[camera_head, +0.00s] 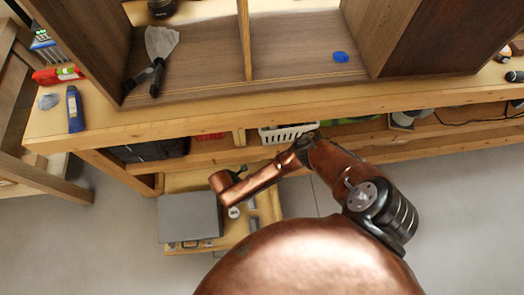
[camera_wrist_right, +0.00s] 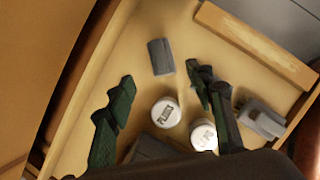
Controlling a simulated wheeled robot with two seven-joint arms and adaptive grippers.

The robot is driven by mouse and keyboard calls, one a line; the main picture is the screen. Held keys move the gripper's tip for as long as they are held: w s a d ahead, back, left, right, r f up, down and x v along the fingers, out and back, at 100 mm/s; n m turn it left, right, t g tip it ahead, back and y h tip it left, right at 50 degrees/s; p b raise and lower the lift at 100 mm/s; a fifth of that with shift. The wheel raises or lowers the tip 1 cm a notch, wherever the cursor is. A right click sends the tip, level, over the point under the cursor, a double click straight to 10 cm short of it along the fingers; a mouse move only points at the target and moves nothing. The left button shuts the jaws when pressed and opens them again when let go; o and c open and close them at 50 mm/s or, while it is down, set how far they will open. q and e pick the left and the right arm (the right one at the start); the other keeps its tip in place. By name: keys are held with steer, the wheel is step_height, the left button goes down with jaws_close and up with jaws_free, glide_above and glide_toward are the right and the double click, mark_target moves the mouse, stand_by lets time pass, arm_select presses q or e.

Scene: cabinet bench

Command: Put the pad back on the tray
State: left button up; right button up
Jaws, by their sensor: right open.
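The wooden tray (camera_head: 268,206) sits low in front of the bench. It fills most of the right wrist view (camera_wrist_right: 115,72). A small dark grey block (camera_wrist_right: 161,57), which may be the pad, lies flat on the bare wood there. My right gripper (camera_wrist_right: 162,92) is open, with its dark green fingers spread above the tray. The grey block lies beyond the fingertips, apart from them. In the head view my copper arm hides part of the tray, and the gripper's jaws are not clear. My left gripper is not in view.
Two white round tins (camera_wrist_right: 165,111) stand between my fingers, one near the right finger. A grey holder (camera_wrist_right: 262,119) and a wooden bar (camera_wrist_right: 255,45) are on the tray's right. A large grey box (camera_head: 190,216) covers its left. The bench edge (camera_head: 200,125) overhangs behind.

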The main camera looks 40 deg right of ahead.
steer(key=s+a+f+m+g+y, duration=0.1)
steer(key=s+a+m+y, duration=0.25)
steer(key=s+a, duration=0.45)
steer(key=s+a+f+m+g+y, duration=0.1)
steer(key=s+a+f+m+y, duration=0.25)
steer(key=s, duration=0.75)
steer(key=s+d+r+m+h, duration=0.1)
steer(key=s+d+r+m, duration=0.1)
steer(key=s+d+m, duration=0.4)
steer(key=s+d+r+m+t+h, duration=0.1)
steer(key=s+d+m, duration=0.5)
steer(key=s+d, duration=0.6)
steer(key=shift+d+r, duration=0.5)
steer(key=shift+r, duration=0.3)
steer(key=shift+c, duration=0.6)
